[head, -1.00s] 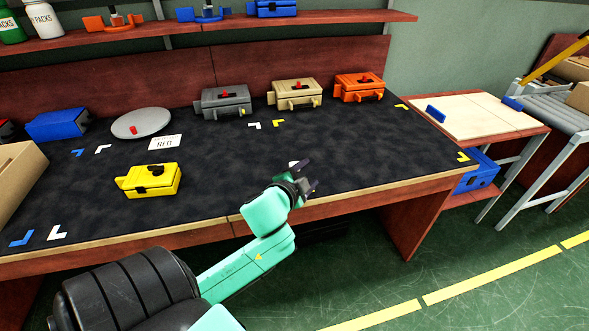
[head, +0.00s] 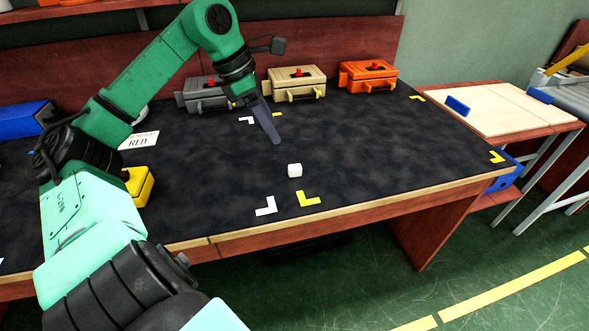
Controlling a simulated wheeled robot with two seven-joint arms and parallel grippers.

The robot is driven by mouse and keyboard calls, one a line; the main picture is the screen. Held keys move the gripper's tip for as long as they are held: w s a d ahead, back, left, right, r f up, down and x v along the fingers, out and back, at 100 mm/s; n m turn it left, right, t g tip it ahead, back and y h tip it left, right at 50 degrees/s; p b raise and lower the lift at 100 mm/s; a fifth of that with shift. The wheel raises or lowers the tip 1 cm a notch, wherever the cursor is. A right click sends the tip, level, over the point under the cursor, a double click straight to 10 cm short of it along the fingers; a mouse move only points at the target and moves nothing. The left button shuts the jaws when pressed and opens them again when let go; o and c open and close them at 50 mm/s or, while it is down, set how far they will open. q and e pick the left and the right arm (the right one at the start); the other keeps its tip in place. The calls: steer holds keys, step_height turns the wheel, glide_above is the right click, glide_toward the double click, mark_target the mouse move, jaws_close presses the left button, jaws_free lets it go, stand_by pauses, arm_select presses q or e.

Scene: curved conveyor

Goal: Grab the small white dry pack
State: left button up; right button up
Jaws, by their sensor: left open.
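The small white dry pack (head: 295,170) is a little white block. It lies on the dark mat (head: 370,150) of the workbench, just behind the white and yellow corner marks near the front edge. My left gripper (head: 265,120) hangs from the raised green arm, behind and to the left of the pack. It is open and empty, apart from the pack, with its fingers pointing down over the mat. One dark finger shows clearly; the other is partly hidden. My right gripper is not in view.
Grey (head: 203,93), tan (head: 297,83) and orange (head: 367,76) cases stand along the back. A yellow case (head: 139,187) is partly hidden behind my arm. A card reading RED (head: 139,140) lies at the left. The mat right of the pack is clear.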

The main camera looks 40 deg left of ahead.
arm_select(q)
glide_above(294, 166)
steer(key=s+a, duration=0.1)
steer(key=s, duration=0.1)
step_height(294, 166, down, 7)
steer(key=shift+p, duration=0.35)
steer(key=x, duration=0.3)
steer(key=p+x, duration=0.1)
steer(key=shift+w+a+f, duration=0.1)
steer(key=shift+a+f, duration=0.1)
steer(key=shift+f, duration=0.25)
steer(key=shift+w+d+f, duration=0.1)
steer(key=shift+d+f, duration=0.05)
steer(key=shift+f, duration=0.05)
jaws_close()
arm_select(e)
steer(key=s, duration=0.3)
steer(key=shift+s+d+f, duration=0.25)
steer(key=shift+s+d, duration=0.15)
